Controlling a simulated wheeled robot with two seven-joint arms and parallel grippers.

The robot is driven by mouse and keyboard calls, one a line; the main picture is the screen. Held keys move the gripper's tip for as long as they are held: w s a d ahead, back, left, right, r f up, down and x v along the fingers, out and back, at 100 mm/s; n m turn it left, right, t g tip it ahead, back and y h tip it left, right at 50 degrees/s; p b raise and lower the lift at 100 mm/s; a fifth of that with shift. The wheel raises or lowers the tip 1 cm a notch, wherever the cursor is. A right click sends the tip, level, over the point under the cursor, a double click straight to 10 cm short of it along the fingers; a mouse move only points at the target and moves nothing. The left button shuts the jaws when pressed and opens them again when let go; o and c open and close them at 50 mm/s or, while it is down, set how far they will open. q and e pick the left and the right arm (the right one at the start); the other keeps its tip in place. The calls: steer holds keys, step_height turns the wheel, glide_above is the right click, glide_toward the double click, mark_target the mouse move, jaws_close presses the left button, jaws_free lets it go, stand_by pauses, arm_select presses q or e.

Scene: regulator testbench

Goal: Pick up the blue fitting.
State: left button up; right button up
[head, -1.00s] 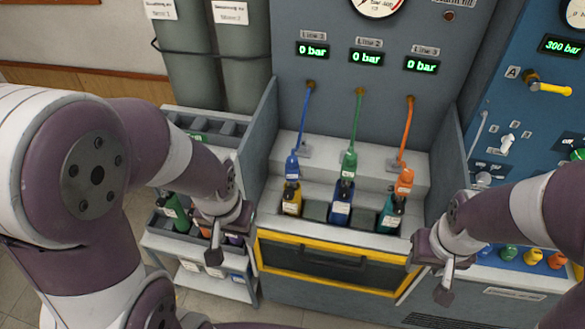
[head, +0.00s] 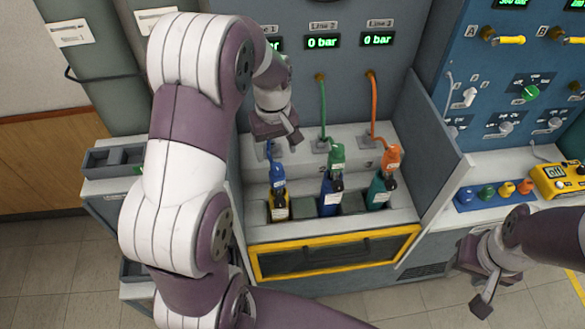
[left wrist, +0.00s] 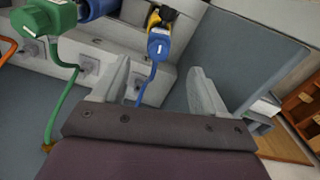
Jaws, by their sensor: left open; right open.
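The blue fitting (head: 278,173) sits on top of a yellow bottle (head: 279,207) in the left slot of the bench, with a blue hose on it. In the left wrist view the blue fitting (left wrist: 158,45) lies ahead of the fingers, about between them, with its hose (left wrist: 146,85) running back between them. My left gripper (head: 282,146) is open and empty, above and behind the fitting, apart from it. It also shows in the left wrist view (left wrist: 158,85). My right gripper (head: 484,285) is open and empty at the lower right, far from the fitting.
A green fitting (head: 337,158) on a blue bottle (head: 330,194) and an orange fitting (head: 391,160) on a teal bottle (head: 378,194) stand to the right. Grey side walls (head: 428,135) flank the bench. Colored caps (head: 487,192) sit on the right counter.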

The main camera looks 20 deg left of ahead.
mark_target(278, 176)
arm_select(q)
steer(key=f, duration=0.2)
steer(key=f+p, duration=0.1)
steer(key=f, duration=0.3)
steer(key=shift+w+d+f, duration=0.1)
steer(key=shift+d+f, duration=0.1)
steer(key=shift+d, duration=0.15)
steer(key=f, duration=0.1)
steer(key=f+p, duration=0.1)
steer(key=f, duration=0.1)
steer(key=f+p, duration=0.1)
steer(key=f, duration=0.1)
steer(key=shift+a, duration=0.3)
steer(key=shift+f, duration=0.4)
steer(key=c, duration=1.2)
steer(key=shift+r, duration=0.3)
steer(key=shift+c, duration=0.2)
step_height(278, 176, up, 9)
steer(key=shift+f+b, duration=0.1)
steer(key=shift+b, duration=0.9)
steer(key=shift+r, duration=0.4)
